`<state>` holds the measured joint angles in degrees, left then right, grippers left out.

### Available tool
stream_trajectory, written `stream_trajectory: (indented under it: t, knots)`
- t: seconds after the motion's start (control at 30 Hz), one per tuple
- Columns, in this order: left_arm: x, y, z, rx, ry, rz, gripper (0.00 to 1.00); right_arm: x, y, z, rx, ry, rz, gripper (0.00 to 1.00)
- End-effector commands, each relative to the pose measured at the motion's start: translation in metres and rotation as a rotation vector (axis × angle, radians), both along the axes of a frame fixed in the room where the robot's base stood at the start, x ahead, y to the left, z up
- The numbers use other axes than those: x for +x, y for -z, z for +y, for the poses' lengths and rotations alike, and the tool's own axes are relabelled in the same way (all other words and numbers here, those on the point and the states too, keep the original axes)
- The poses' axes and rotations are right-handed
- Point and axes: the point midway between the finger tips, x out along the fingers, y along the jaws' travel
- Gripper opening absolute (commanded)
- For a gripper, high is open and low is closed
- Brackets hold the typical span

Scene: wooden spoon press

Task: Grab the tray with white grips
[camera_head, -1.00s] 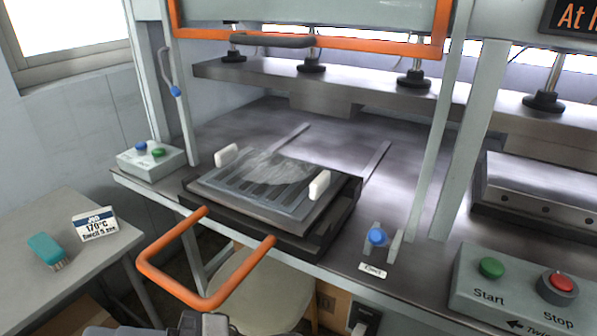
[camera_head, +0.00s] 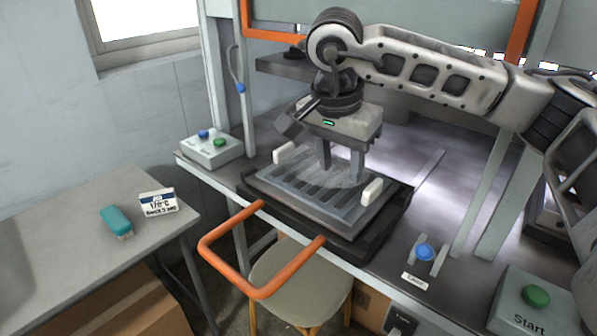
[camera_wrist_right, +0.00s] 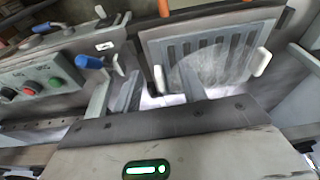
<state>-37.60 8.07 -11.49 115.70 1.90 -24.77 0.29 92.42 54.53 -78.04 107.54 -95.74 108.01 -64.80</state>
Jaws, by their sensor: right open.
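The grey slotted tray (camera_head: 290,190) lies on a dark sliding plate at the front of the press. It has a white grip (camera_head: 284,153) on its left and another white grip (camera_head: 372,191) on its right. A translucent whitish mass covers part of the slots. My right gripper (camera_head: 341,172) is open and empty, pointing down over the rear part of the tray between the two grips. Whether its tips touch the mass cannot be told. In the right wrist view, the open fingers (camera_wrist_right: 148,78) show beside the tray (camera_wrist_right: 210,40) and one grip (camera_wrist_right: 262,62). My left gripper is out of view.
An orange handle (camera_head: 232,272) juts out in front of the sliding plate. A blue-knobbed lever (camera_head: 425,252) stands to the right of the tray. A button box (camera_head: 212,150) is at the left. A stool (camera_head: 300,285) stands below, and a side table (camera_head: 60,240) at left.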

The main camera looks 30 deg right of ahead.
Motion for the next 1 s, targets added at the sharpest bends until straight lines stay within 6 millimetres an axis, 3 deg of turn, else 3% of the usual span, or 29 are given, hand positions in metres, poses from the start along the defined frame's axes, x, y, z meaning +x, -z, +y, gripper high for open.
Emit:
stream_trajectory:
  t: [0.03,0.1,0.2,0.6,1.0]
  knots:
    - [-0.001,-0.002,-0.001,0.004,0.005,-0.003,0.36,0.003,-0.02,-0.019,-0.063,0.021,-0.034,0.42]
    - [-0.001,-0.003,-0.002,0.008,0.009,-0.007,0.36,0.003,-0.036,-0.037,-0.126,0.042,-0.055,0.42]
    - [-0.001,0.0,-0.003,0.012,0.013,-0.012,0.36,0.003,-0.038,-0.051,-0.166,0.057,-0.065,0.42]
    - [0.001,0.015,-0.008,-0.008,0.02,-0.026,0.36,0.014,0.036,-0.079,-0.169,0.057,-0.063,0.42]
    - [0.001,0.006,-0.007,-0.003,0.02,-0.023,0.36,0.019,0.064,-0.098,-0.169,0.057,-0.065,0.42]
